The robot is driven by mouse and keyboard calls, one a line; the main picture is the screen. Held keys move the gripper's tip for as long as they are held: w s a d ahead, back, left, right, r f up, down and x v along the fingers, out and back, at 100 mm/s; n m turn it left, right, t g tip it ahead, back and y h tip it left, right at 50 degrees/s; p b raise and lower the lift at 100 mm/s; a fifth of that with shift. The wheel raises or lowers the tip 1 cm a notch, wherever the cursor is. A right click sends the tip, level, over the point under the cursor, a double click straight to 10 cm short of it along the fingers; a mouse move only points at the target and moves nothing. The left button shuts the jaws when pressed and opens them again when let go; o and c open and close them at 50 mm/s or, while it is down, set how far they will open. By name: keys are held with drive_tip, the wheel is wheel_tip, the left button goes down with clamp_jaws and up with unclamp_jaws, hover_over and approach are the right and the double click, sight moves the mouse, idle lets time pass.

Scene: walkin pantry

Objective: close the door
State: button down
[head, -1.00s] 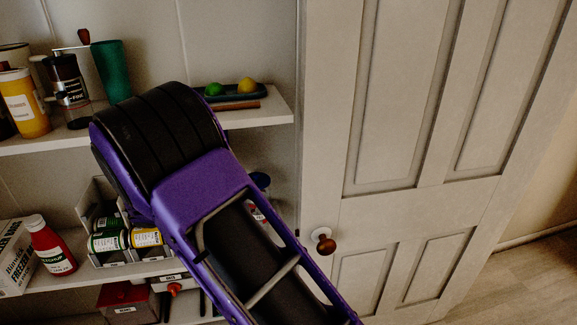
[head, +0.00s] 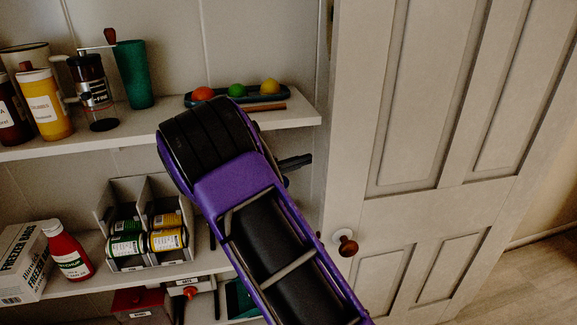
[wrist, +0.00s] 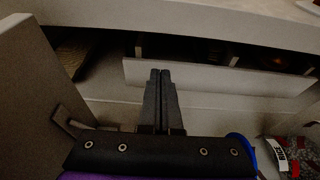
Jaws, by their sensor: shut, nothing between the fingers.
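The white panelled door (head: 405,215) stands open on the right in the head view, with a round brown knob (head: 346,244) near its left edge. My purple and black arm reaches across the shelves to the left of the door. In the head view my gripper is mostly hidden behind the arm; a dark piece of it shows just right of the arm. In the wrist view my gripper (wrist: 160,72) is shut and empty, its two dark fingers side by side. A pale upright panel, which may be the door's edge, stands at the left there; I cannot tell for sure.
The upper shelf (head: 295,110) holds jars, a grinder, a green cup (head: 134,74) and a tray of fruit (head: 237,95). The lower shelf has a ketchup bottle (head: 68,251), a freezer bag box (head: 24,262) and a can rack (head: 112,208). Floor shows free at right (head: 535,280).

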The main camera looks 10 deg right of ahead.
drive_tip(key=shift+s+d, duration=1.5)
drive_tip(key=shift+d, duration=0.05)
